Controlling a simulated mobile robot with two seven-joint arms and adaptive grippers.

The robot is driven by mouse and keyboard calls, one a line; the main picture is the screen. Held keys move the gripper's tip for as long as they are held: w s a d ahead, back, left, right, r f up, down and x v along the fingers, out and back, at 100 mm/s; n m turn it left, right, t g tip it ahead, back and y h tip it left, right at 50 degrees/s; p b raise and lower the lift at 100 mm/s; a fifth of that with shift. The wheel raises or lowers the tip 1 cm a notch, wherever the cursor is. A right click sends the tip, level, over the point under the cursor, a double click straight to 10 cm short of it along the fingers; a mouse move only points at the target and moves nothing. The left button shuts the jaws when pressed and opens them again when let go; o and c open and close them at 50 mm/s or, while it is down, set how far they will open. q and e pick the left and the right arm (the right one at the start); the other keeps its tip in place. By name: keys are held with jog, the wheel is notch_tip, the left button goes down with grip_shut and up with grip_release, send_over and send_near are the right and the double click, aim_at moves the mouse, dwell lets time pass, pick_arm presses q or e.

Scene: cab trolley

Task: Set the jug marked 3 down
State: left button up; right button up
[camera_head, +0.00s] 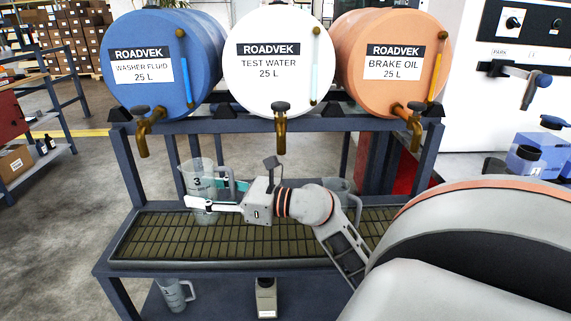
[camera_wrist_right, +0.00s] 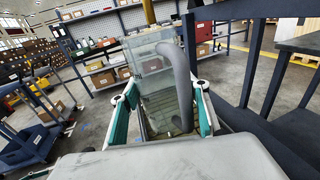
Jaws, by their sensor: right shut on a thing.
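The clear jug marked 3 (camera_head: 196,182) stands upright over the left part of the slatted drip tray (camera_head: 150,238), below and between the blue and white drums. My right gripper (camera_head: 213,194) is shut around the jug, one finger in front and one behind. In the right wrist view the jug (camera_wrist_right: 160,85) sits between the two teal-padded fingers (camera_wrist_right: 163,122), its grey handle facing the camera. The front finger covers part of the jug's lower half, and I cannot tell whether its base touches the slats. My left gripper is not in view.
Blue (camera_head: 165,60), white (camera_head: 272,95) and orange (camera_head: 385,100) drums with brass taps sit above the tray. Another jug (camera_head: 346,187) is partly hidden behind my right arm. A jug (camera_head: 173,294) and a bottle (camera_head: 265,300) are on the lower shelf. Front-left slats are clear.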

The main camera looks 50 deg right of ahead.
jog(key=shift+w+d+r+m+t+h+p, duration=0.2)
jog(key=shift+w+d+r+m+h, duration=0.1)
jog(key=shift+w+d+r+h, duration=0.25)
jog(key=shift+w+d+r+m+t+h+p, duration=0.1)
jog(key=shift+w+d+r+m+t+h, duration=0.2)
jog(key=shift+d, duration=0.4)
notch_tip(320, 180, down, 4)
jog(key=f+b, duration=0.1)
jog(key=b, duration=0.2)
send_over(219, 233)
notch_tip(219, 233, down, 5)
jog(key=shift+r, duration=0.2)
jog(key=shift+w+f, duration=0.1)
jog(key=shift+f, duration=0.15)
jog(key=shift+r, duration=0.15)
jog(key=shift+f, duration=0.25)
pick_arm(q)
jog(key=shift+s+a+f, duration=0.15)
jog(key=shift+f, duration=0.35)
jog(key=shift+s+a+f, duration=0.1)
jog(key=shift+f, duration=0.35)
pick_arm(e)
jog(key=o, duration=1.1)
jog(key=shift+o, duration=0.2)
jog(key=shift+r, duration=0.1)
